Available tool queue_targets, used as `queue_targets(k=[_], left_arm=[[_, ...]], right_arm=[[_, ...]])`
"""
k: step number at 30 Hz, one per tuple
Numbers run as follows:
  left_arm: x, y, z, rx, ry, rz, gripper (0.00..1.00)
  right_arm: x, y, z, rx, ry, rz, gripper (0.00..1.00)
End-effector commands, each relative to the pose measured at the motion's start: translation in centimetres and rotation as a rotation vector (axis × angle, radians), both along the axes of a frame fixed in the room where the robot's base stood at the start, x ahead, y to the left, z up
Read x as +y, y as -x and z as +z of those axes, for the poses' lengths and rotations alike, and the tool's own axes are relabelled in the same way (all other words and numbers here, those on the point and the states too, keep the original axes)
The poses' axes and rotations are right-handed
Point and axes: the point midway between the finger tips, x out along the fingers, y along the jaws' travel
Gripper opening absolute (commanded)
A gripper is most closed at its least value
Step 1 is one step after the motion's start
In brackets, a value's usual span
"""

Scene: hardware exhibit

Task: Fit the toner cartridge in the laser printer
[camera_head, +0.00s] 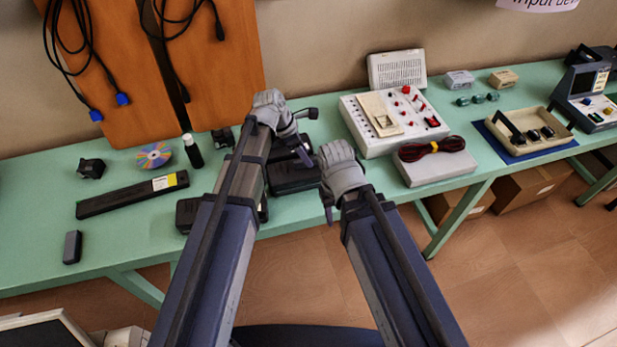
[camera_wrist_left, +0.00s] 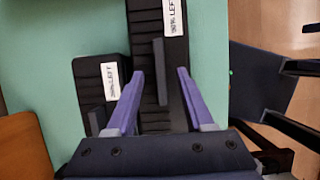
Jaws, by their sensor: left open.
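A long black bar with a yellow and white label (camera_head: 130,195), which looks like the toner cartridge, lies on the left of the green table. I cannot clearly make out the laser printer. My left gripper (camera_head: 304,158) is open above dark equipment (camera_head: 292,180) partly hidden by my left arm. In the left wrist view, its purple fingers (camera_wrist_left: 159,88) are apart over a black ribbed object (camera_wrist_left: 145,60) with a grey bar and a white label. A second labelled black ribbed object (camera_wrist_left: 88,78) lies beside it. My right gripper (camera_head: 328,213) points down near the table's front edge; its jaws are unclear.
A disc (camera_head: 154,155), black bottle (camera_head: 193,152) and small grey block (camera_head: 72,247) are on the left. A white control panel (camera_head: 378,142), a grey box with a cable coil (camera_head: 437,169) and a beige tray (camera_head: 545,146) are on the right.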

Motion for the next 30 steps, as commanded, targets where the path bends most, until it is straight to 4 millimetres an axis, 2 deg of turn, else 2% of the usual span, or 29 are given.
queue_targets(k=[1, 3, 30], left_arm=[[-0.29, -0.07, -1.21, 0.0, 0.0, -0.001, 0.53], [-0.48, -0.12, -1.56, 0.0, 0.0, -0.001, 0.53], [-0.54, -0.13, -1.9, -0.001, 0.0, 0.0, 0.53]], right_arm=[[0.0, 0.0, -1.21, 0.0, 0.0, 0.0, 0.47], [0.0, 0.0, -1.56, 0.0, 0.0, 0.0, 0.47], [0.0, 0.0, -1.91, 0.0, 0.0, 0.0, 0.47]])
